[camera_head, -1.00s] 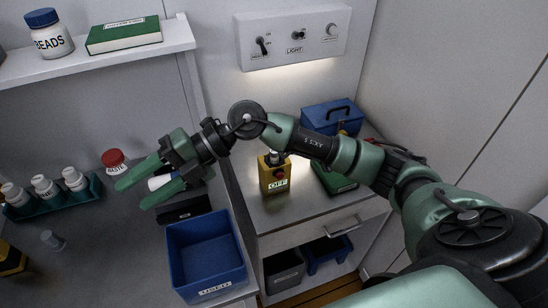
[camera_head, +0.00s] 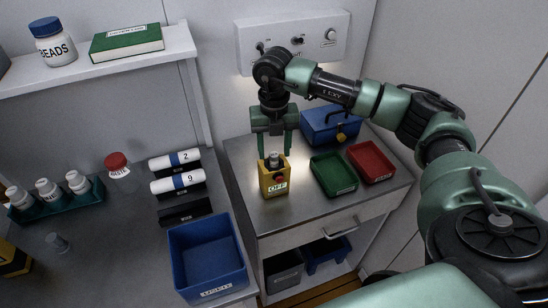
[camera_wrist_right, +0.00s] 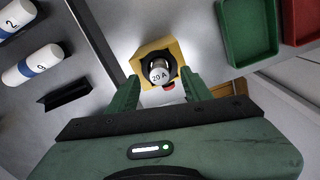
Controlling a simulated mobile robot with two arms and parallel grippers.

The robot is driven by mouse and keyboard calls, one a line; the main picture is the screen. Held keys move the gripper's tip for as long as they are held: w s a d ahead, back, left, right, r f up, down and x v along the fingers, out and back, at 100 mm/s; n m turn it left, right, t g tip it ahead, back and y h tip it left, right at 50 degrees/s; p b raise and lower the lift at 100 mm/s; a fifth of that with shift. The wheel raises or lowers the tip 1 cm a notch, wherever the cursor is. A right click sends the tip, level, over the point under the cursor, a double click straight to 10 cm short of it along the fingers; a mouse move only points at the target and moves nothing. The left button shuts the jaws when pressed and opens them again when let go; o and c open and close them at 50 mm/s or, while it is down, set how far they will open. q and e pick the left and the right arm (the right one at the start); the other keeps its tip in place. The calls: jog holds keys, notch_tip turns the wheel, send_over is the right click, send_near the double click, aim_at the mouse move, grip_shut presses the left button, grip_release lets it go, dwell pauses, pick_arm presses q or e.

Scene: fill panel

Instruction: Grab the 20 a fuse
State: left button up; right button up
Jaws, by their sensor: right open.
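The 20 A fuse (camera_wrist_right: 158,73) is a small silver cylinder seated upright in the top of a yellow fuse box (camera_head: 274,181). My right gripper (camera_head: 275,155) points down over the box, open, with one finger on each side of the fuse. I cannot tell whether the fingers touch it. My left gripper is not in view.
A green tray (camera_head: 334,187) and a red tray (camera_head: 385,162) sit right of the box, with a blue toolbox (camera_head: 331,136) behind. A blue bin (camera_head: 207,295) stands left. White rolls marked 2 (camera_head: 174,160) and 9 (camera_head: 178,182) lie on the left counter.

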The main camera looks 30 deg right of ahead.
aim_at(274, 162)
jog(key=shift+f, duration=1.35)
grip_shut()
jog(key=shift+r, duration=0.15)
